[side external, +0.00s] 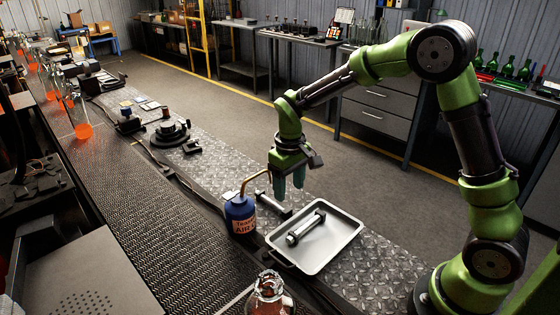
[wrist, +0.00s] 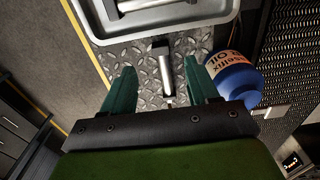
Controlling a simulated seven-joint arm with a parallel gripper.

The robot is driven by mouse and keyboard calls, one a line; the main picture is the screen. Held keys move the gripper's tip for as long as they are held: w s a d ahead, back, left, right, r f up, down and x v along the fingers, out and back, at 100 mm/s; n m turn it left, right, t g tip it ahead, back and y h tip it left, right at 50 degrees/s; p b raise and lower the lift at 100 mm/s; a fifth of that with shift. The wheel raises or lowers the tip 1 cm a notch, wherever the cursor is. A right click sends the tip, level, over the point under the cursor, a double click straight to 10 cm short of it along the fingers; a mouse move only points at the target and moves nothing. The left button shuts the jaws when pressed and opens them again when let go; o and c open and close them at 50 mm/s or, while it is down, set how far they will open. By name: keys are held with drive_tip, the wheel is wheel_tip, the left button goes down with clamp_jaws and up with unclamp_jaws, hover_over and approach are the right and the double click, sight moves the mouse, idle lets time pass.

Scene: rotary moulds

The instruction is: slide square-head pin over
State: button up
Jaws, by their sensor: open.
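A metal pin (side external: 272,204) lies on the diamond-plate bench between the blue oil can and the metal tray. In the wrist view this pin (wrist: 166,62) lies between and beyond my two fingers, close to the tray edge. A second metal pin (side external: 306,227) lies inside the tray (side external: 345,242). The head shapes are too small to tell which pin is square-headed. My gripper (side external: 290,184) is open and empty, pointing down above the bench behind the tray. Its green fingers (wrist: 160,80) are spread apart, on either side of the bench pin, and do not appear to touch it.
The blue oil can (side external: 241,216) with a bent copper spout stands just left of the pin; it is near my right finger in the wrist view (wrist: 232,76). A glass bottle (side external: 269,292) stands in front. A round black fixture (side external: 170,133) is farther along the bench.

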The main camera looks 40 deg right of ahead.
wheel_tip(320, 180, up, 9)
drive_tip(key=shift+f, duration=0.2)
idle(0.3)
drive_tip(key=s+r+m+t+y, duration=0.1)
drive_tip(key=s+r+m+t, duration=0.1)
drive_tip(key=s, duration=0.7)
drive_tip(key=s+a+r+m+t+y, duration=0.1)
drive_tip(key=s+r+t, duration=0.4)
drive_tip(key=s, duration=0.5)
drive_tip(key=shift+a+r+m, duration=0.15)
drive_tip(key=shift+a+m, duration=0.1)
drive_tip(key=shift+m, duration=0.25)
